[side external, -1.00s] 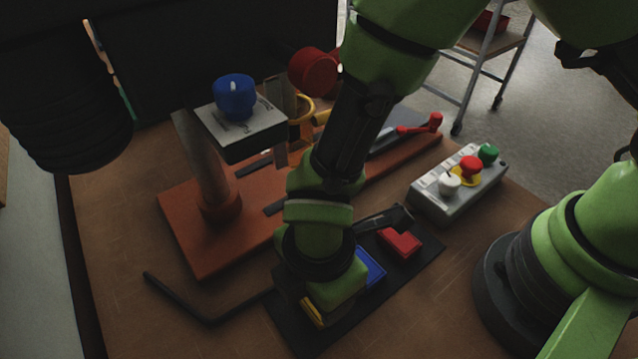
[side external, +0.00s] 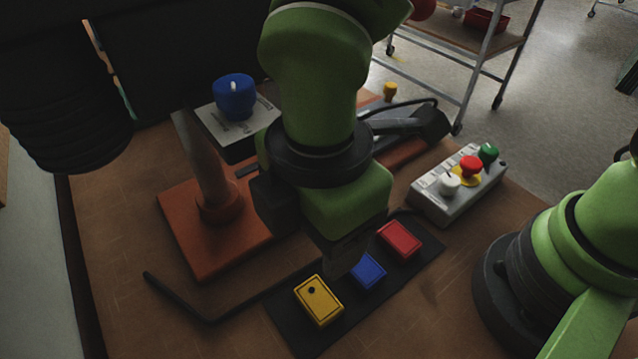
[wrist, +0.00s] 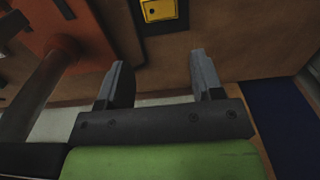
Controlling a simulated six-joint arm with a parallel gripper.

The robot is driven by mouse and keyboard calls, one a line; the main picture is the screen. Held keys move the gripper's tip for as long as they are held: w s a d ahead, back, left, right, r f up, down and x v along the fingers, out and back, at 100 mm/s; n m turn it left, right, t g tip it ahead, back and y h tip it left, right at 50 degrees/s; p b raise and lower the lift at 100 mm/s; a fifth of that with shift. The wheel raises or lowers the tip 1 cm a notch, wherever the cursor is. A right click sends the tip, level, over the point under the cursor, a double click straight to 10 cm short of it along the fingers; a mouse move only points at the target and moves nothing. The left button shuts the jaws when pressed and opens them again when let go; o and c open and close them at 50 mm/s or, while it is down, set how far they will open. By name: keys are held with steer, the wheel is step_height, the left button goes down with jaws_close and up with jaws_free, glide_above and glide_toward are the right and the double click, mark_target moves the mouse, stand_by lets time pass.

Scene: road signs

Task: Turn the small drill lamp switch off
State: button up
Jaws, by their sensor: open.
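The drill stand has an orange base (side external: 200,245) and a grey post (side external: 200,165); both also show in the wrist view (wrist: 62,20). Beside the post is a grey box (side external: 240,140) with a blue knob (side external: 234,96) on top. I cannot pick out a switch plainly marked as the lamp switch. My gripper (wrist: 158,70) is open, with nothing between its fingers. In the side view it hangs over the black mat, close to the blue block; its fingertips are partly hidden there by the wrist.
The black mat (side external: 345,322) carries a yellow block (side external: 318,300), a blue block (side external: 367,271) and a red block (side external: 399,240). A grey control box (side external: 430,203) with white, red and green controls stands right. A bent black rod (side external: 208,320) lies front left.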

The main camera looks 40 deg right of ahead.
step_height(320, 180, up, 5)
steer(key=shift+f, duration=0.1)
stand_by(0.4)
steer(key=w+d+r+m+t+y, duration=0.2)
steer(key=d+r+m, duration=0.65)
steer(key=d, duration=0.25)
steer(key=s+d+r+m+t, duration=0.2)
steer(key=s+d+m+t, duration=0.3)
steer(key=d+m, duration=0.5)
steer(key=shift+s+d+m, duration=0.15)
steer(key=shift+s+m, duration=0.45)
steer(key=shift+m, duration=1.15)
steer(key=shift+r, duration=0.1)
